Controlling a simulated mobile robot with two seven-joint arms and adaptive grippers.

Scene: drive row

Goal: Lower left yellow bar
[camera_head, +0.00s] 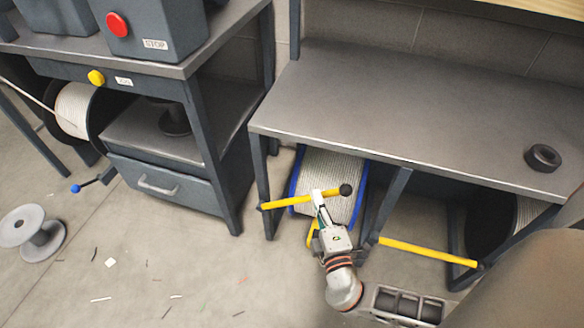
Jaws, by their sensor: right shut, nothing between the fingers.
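The left yellow bar (285,203) runs from the left post of the right-hand bench to a black ball knob (346,189) at its right end, which is a little higher in the picture. It crosses in front of a blue-rimmed spool of pale cable (332,172). My right gripper (317,193) is shut, its fingertips overlapping the bar right of its middle. I cannot tell if they touch it. The right yellow bar (428,252) spans the right bay and slopes down to the right. My left gripper is out of view.
The grey bench top (400,110) overhangs the bars, with a black ring (543,157) on it. A bench post (388,205) stands right of my gripper. A drawer cabinet (165,187) stands left. An empty reel (33,232) and scraps lie on the otherwise clear floor.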

